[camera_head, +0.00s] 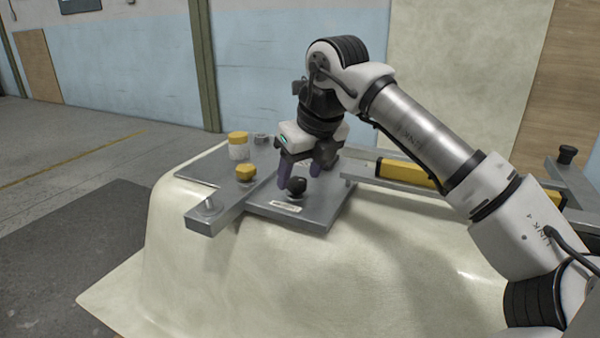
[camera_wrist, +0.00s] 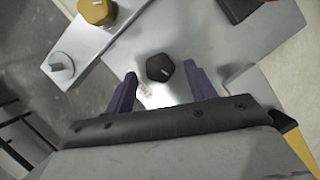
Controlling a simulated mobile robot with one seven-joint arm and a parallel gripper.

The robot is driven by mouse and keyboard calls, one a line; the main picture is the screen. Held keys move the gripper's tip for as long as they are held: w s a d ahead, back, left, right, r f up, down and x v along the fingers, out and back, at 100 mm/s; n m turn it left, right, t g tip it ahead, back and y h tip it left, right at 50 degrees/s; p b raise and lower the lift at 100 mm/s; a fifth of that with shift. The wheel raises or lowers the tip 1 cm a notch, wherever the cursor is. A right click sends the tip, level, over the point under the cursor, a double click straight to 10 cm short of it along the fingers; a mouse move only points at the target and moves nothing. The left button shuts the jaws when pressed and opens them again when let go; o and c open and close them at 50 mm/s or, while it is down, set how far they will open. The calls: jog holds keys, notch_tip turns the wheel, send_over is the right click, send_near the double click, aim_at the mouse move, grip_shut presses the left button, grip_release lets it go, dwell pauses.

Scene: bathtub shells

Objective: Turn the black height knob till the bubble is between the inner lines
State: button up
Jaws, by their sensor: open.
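The black height knob (camera_head: 297,186) sits on a grey metal plate (camera_head: 318,218) on top of the pale shell. In the wrist view the black knob (camera_wrist: 160,68) is five-sided with a light pointer line, and it lies between and just beyond my fingertips. My gripper (camera_head: 299,180) is open, its purple fingers pointing down around the knob's area. In the wrist view my gripper (camera_wrist: 160,80) shows a finger on each side with a gap to the knob. A label (camera_head: 286,206) is on the plate's front. I cannot make out the bubble or its lines.
A yellow knob (camera_head: 246,173) and a small grey knob (camera_head: 209,206) sit on the metal bar at left. A yellow-and-white jar (camera_head: 238,146) stands behind. A yellow level-like bar (camera_head: 405,172) and another black knob (camera_head: 567,155) are at right. The pale shell's (camera_head: 260,270) front is clear.

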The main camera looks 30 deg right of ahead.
jog(key=p+v, duration=0.2)
jog(key=v, duration=1)
jog(key=shift+s+r, duration=0.25)
jog(key=shift+r, duration=0.1)
